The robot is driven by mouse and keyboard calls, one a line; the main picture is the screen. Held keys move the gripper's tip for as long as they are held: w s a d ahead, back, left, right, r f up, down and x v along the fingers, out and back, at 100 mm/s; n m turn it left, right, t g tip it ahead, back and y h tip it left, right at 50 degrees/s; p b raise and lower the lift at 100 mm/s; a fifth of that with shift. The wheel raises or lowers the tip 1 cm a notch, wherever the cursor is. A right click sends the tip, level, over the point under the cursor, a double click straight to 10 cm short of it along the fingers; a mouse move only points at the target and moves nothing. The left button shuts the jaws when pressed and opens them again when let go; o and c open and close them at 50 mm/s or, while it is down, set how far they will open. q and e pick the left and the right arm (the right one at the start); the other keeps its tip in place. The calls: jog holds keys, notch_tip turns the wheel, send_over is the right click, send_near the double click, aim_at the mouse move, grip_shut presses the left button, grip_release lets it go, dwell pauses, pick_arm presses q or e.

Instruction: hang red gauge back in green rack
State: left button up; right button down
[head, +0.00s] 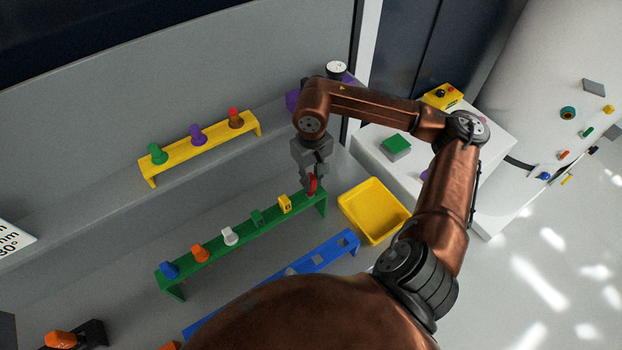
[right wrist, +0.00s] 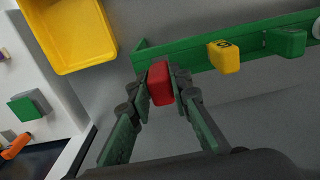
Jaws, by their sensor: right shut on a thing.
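The red gauge (right wrist: 160,83) is between the fingers of my right gripper (right wrist: 162,88), which is shut on it. In the head view the red gauge (head: 312,184) shows below my right gripper (head: 311,178), at the right end of the green rack (head: 240,236). In the right wrist view it overlaps the end of the green rack (right wrist: 200,52); I cannot tell whether it is seated. The rack also holds a yellow piece (head: 285,204), a green piece (head: 257,218), a white piece (head: 229,236), an orange piece (head: 200,253) and a blue piece (head: 169,270). My left gripper is not in view.
A yellow tray (head: 374,211) stands just right of the green rack. A blue rack (head: 318,262) lies in front, partly hidden by my arm. A yellow rack (head: 203,147) with several pieces is behind. A white cabinet with a green block (head: 396,146) is at the right.

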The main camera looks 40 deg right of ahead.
aim_at(312, 186)
jog(key=shift+f+b, duration=1.55)
jog(key=shift+f, duration=0.3)
jog(key=c, duration=1.7)
grip_release()
jog(key=shift+r, duration=0.25)
notch_tip(312, 186, up, 12)
jog(key=shift+f, duration=0.15)
jog(key=shift+w, duration=0.1)
